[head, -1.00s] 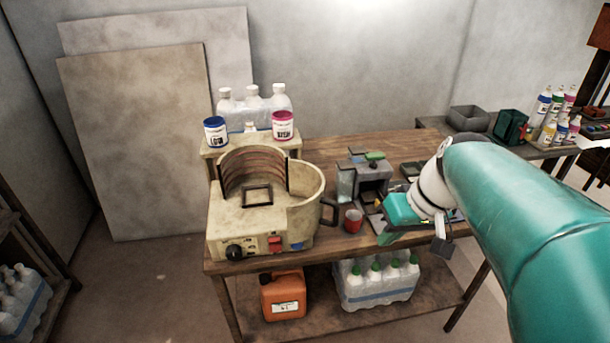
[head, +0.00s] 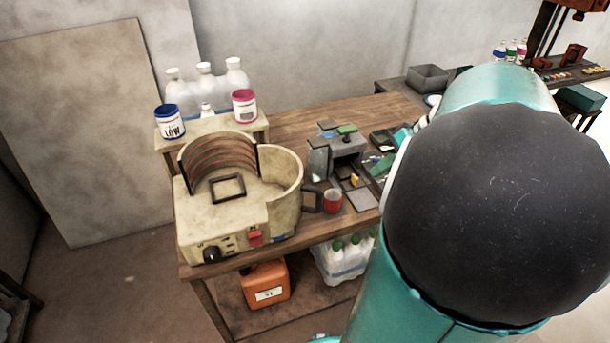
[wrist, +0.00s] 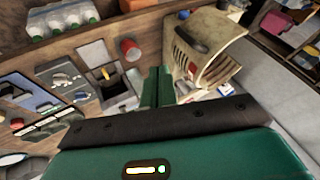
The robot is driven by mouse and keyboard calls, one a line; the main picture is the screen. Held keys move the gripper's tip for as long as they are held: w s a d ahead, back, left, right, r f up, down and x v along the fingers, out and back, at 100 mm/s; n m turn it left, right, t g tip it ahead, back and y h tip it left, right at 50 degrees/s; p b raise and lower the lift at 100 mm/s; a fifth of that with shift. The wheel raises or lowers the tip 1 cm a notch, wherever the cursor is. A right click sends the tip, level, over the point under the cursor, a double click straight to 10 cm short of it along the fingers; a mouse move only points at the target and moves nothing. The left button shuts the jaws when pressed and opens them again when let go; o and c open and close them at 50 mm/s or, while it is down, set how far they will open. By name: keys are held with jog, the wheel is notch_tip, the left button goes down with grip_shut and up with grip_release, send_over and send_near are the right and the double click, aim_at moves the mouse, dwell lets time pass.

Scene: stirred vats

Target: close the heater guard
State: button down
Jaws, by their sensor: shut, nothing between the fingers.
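The heater (head: 215,220) is a beige box with a knob and red switch in front, at the left end of the wooden table. Reddish coils (head: 217,168) show bare along its curved back wall, around a dark square frame. A curved beige guard (head: 290,180) stands round the right side, with a dark handle (head: 312,199); the coils are uncovered. The heater also shows in the wrist view (wrist: 205,42), beyond the fingers. My gripper (wrist: 157,88) is shut and empty there, apart from the heater as far as I can tell. In the head view my arm hides it.
A red cup (head: 332,200) stands close right of the handle. A grey machine (head: 340,155) is behind it. Blue-lidded (head: 170,122) and pink-lidded (head: 244,106) tubs stand on a shelf behind the heater. An orange can (head: 265,286) is below the table.

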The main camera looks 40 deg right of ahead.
jog(key=w+a+f, duration=0.5)
jog(key=a+f, duration=0.2)
jog(key=f, duration=0.1)
jog(key=shift+w+a, duration=0.2)
jog(key=shift+w, duration=0.15)
jog(key=shift+a, duration=0.25)
dwell(0.4)
